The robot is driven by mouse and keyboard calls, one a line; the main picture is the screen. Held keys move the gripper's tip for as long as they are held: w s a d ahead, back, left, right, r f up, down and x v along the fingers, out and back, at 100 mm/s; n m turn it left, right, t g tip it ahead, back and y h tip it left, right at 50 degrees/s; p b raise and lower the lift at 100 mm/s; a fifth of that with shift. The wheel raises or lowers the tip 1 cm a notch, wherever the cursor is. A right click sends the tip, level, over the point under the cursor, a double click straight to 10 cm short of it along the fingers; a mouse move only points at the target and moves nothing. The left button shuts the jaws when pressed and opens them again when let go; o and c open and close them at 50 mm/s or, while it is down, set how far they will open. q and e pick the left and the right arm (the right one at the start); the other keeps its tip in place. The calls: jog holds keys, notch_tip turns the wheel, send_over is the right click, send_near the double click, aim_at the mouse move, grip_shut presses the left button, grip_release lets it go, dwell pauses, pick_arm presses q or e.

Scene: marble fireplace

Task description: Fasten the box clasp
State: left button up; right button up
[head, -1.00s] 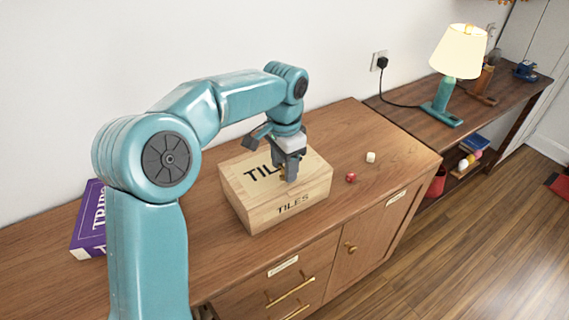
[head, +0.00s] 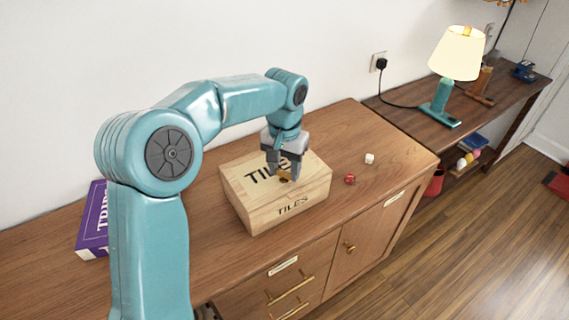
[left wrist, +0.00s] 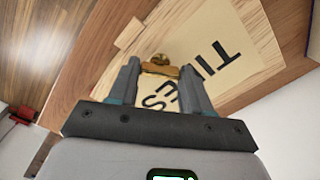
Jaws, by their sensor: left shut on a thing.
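The wooden tiles box (head: 293,212) stands on the sideboard with its lid down, marked TILES on top and front. In the left wrist view, the box (left wrist: 262,62) fills the area beyond my fingers. My left gripper (head: 284,175) is over the front edge of the lid, fingers pointing down. It is shut on the brass clasp (head: 285,174). In the left wrist view, the clasp (left wrist: 160,69) lies between the two fingertips of the left gripper (left wrist: 160,72), with a round brass part just beyond it. Whether the clasp is hooked cannot be told. My right gripper does not show.
A red die (head: 350,179) and a white die (head: 370,158) lie right of the box. A teal lamp (head: 441,103) stands on the lower table at the right. The sideboard top right of the box is mostly clear.

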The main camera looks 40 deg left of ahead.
aim_at(284, 172)
pick_arm(q)
jog(key=n, duration=0.5)
jog(key=shift+r+n+p, duration=0.1)
jog(key=shift+n+p, duration=0.2)
jog(key=shift+p, duration=0.1)
jog(key=n, duration=0.5)
jog(key=shift+n, duration=0.3)
jog(key=o, duration=1.1)
jog(key=shift+c, duration=0.2)
notch_tip(284, 172, up, 16)
jog(key=p, duration=0.3)
jog(key=shift+r, duration=0.15)
jog(key=shift+s, duration=0.1)
